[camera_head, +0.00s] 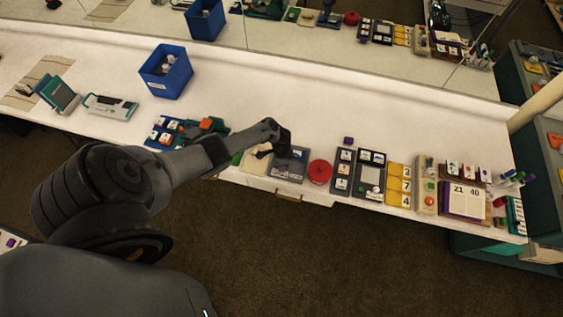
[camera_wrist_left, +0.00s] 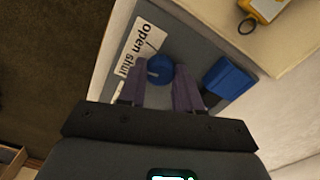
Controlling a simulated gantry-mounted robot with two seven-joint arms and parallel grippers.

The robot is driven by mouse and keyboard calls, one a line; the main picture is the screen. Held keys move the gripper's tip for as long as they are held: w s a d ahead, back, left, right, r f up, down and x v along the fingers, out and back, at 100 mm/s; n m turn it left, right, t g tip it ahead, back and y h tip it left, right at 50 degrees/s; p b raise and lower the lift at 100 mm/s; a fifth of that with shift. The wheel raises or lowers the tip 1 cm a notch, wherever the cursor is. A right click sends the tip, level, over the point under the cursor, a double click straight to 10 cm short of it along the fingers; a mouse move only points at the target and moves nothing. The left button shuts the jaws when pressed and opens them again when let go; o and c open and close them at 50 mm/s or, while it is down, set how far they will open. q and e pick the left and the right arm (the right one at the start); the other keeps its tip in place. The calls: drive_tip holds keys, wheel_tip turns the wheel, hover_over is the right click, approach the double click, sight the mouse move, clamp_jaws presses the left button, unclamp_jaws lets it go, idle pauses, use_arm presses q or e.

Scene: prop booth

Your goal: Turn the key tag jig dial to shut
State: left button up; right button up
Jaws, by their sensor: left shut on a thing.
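The key tag jig is a grey plate (camera_head: 288,168) near the front edge of the white counter, and it fills the middle of the left wrist view (camera_wrist_left: 196,40). Its round blue dial (camera_wrist_left: 159,69) sits beside a white label (camera_wrist_left: 141,46) reading "open" and "shut". My left gripper (camera_wrist_left: 160,80) has its two fingers on either side of the dial, closed on it. In the head view the left gripper (camera_head: 282,150) is over the jig and hides part of it. I cannot tell which word the dial points to. My right gripper is not in view.
A blue block (camera_wrist_left: 229,78) stands on the jig right of the fingers. A yellow tag with a ring (camera_wrist_left: 264,10) lies beyond. A red round object (camera_head: 320,171) is just right of the jig. A blue bin (camera_head: 166,72) stands back left. The counter behind the jig is clear.

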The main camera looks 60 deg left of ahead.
use_arm(q)
drive_tip(key=n+p, duration=0.1)
drive_tip(key=n, duration=0.2)
drive_tip(key=shift+d+r+n, duration=0.1)
drive_tip(key=shift+n, duration=0.3)
drive_tip(key=shift+n+p, duration=0.65)
drive_tip(key=shift+n, duration=1.25)
drive_tip(key=o, duration=1)
drive_tip(key=shift+o, duration=0.2)
wheel_tip(320, 180, up, 11)
drive_tip(key=p, duration=0.6)
drive_tip(key=shift+f+p, duration=0.2)
drive_tip(key=shift+p, duration=0.2)
